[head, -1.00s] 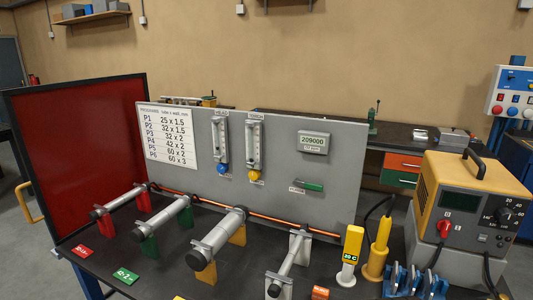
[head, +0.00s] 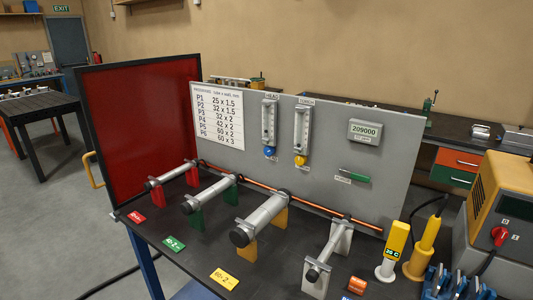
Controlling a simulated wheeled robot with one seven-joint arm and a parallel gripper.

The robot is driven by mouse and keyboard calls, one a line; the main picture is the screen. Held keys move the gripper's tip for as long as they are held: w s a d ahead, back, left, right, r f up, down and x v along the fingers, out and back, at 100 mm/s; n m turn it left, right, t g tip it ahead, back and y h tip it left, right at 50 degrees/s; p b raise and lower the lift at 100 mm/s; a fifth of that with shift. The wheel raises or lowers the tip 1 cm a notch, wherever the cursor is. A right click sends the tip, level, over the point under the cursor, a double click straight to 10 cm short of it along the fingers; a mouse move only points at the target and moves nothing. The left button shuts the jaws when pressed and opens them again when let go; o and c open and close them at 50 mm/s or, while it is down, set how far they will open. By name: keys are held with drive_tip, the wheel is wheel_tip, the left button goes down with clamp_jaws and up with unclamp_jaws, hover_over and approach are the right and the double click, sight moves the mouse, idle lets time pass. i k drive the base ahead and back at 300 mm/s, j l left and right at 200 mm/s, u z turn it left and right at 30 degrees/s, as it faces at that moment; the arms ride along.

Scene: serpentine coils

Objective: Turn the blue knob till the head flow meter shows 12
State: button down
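The blue knob (head: 270,152) sits at the foot of the head flow meter (head: 269,122) on the grey upright panel in the head view. The meter is a tall, narrow clear tube in a grey frame with a scale. The scale figures and the float level are too small to read. A second flow meter (head: 302,130) with a yellow knob (head: 300,161) stands just to its right. My gripper is not in view, and nothing touches the blue knob.
Several tube pieces on coloured stands (head: 263,220) lie across the bench in front of the panel. A red screen (head: 140,130) stands at the left. A yellow welding unit (head: 500,215) is at the right. Open floor (head: 60,220) lies to the left.

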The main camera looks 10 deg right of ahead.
sight(269, 151)
drive_tip(key=i+j+u, duration=0.75)
drive_tip(key=j+u, duration=0.15)
drive_tip(key=i+j+u, duration=0.25)
drive_tip(key=i+u, duration=0.15)
